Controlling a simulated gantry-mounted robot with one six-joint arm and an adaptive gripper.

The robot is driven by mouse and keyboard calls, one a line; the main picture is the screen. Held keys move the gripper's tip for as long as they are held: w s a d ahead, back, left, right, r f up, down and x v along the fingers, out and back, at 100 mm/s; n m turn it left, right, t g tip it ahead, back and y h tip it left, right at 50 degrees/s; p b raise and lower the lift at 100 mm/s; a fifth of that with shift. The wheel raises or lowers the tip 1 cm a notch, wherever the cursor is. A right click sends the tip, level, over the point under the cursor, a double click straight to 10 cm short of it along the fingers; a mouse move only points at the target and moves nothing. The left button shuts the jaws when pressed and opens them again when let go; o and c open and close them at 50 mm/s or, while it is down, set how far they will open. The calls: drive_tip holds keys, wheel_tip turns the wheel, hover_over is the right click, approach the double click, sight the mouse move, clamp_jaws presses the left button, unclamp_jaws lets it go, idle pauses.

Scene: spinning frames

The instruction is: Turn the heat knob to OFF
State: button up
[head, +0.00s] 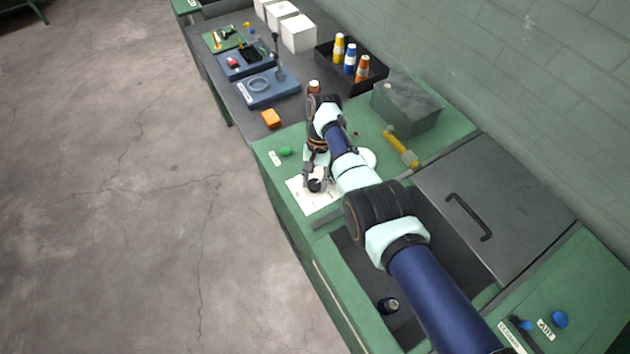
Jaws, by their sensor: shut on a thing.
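A knob with a dark face (317,186) stands on a white marked plate (322,205) on the green bench top (270,183). It appears to be the heat knob. The plate's markings are too small to read, so I cannot tell which setting the knob points to. My gripper (314,179) reaches down over the plate and is shut on the knob. The fingers and wrist hide part of the knob and the plate's upper edge.
A green button (286,151) sits left of the plate. A yellow-handled tool (402,148) and a grey block (406,105) lie behind my arm. An open dark bay holding a small dark cylinder (388,306) is in front, beside a grey handled lid (495,205).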

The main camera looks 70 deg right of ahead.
idle(0.4)
drive_tip(key=o, duration=1.1)
drive_tip(key=shift+r, duration=0.1)
drive_tip(key=v, duration=0.7)
drive_tip(key=shift+r, duration=0.2)
drive_tip(key=shift+w+f, duration=0.1)
drive_tip(key=shift+w, duration=0.05)
